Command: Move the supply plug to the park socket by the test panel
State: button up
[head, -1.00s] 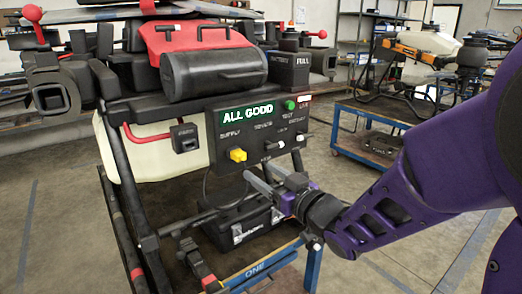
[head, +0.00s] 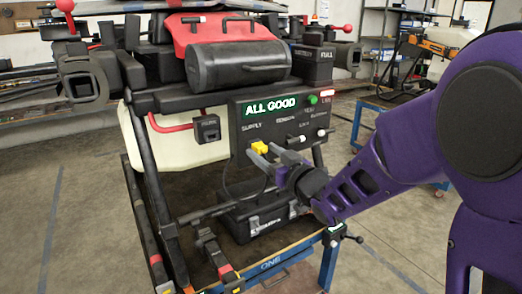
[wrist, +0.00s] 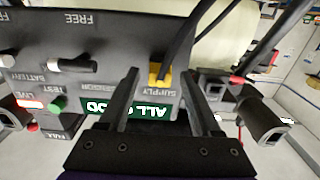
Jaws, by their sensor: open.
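The yellow supply plug (head: 259,147) sits in the test panel (head: 238,137) under the SUPPLY label. In the wrist view, upside down, the plug (wrist: 158,75) has a black cable running from it. My gripper (head: 267,156) is open at the panel front, close to the plug. In the wrist view its fingers (wrist: 160,78) appear on either side of the plug, with gaps; contact does not show. A black socket-like box (head: 207,128) is left of the panel, beside a red tube; I cannot confirm it is the park socket. It also shows in the wrist view (wrist: 217,88).
The panel display (head: 271,106) reads ALL GOOD in green. Other panel connectors sit right of the plug. A black case (head: 255,218) lies below on the blue-legged cart (head: 328,262). Black frame tubes stand left of the panel. The floor at left is clear.

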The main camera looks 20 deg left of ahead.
jog(key=shift+w+a, duration=0.3)
jog(key=shift+a, duration=0.05)
dwell(1.3)
grip_shut()
dwell(1.2)
jog(key=v, duration=0.6)
dwell(1.1)
dwell(0.4)
